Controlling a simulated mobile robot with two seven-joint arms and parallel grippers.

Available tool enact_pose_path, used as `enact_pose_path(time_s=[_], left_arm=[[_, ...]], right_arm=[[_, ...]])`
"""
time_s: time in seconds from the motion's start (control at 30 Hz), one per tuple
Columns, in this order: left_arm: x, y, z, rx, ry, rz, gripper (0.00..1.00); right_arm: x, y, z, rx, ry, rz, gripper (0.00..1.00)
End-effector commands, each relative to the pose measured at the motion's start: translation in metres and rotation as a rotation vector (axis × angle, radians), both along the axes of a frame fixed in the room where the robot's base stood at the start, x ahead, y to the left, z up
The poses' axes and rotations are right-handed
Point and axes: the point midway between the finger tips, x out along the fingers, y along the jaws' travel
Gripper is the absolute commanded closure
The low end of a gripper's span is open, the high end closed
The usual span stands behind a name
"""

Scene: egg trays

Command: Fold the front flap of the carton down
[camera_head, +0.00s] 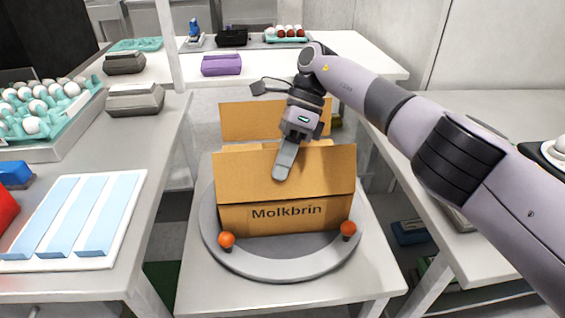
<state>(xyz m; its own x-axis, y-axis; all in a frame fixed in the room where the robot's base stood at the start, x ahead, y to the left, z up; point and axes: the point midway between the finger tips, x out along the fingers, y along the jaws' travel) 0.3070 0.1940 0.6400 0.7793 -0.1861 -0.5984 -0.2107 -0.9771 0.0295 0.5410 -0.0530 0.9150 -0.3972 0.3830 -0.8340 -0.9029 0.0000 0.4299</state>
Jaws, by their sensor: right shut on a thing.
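The brown carton (270,218), marked "Molkbrin" on its front wall, sits on a round grey turntable (275,270). Its front flap (235,175) stands up from the front wall's top edge, hiding most of the inside. The back flap (250,122) stands up behind. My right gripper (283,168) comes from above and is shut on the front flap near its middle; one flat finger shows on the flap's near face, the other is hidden. My left gripper is not in view.
Two orange balls (226,240) (348,228) sit on the turntable's front rim. A left table holds a teal egg tray (75,108), grey egg cartons (135,99) and a white board with blue strips (140,183). A back table holds a purple carton (221,65). My right arm spans the right side.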

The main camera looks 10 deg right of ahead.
Motion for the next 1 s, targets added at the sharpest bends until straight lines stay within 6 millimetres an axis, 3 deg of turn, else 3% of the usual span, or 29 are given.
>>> enact_pose_path(time_s=[0.4,0.43,0.47,0.5,0.8,1.0], left_arm=[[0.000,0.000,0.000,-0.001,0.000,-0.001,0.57],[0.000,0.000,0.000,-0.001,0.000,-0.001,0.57],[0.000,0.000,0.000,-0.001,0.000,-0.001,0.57],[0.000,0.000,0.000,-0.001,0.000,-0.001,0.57],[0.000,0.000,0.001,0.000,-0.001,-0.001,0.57],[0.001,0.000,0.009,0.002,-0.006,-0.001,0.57]], right_arm=[[0.000,0.000,0.001,0.001,-0.001,0.000,1.00],[0.000,0.000,0.001,0.001,-0.001,0.000,0.83],[0.000,0.000,0.001,0.001,-0.001,0.000,0.73],[0.000,0.000,0.001,0.001,-0.001,0.000,0.71],[0.000,0.000,0.001,0.000,0.000,0.000,0.71],[-0.001,0.002,0.011,0.000,0.000,0.000,0.71]])
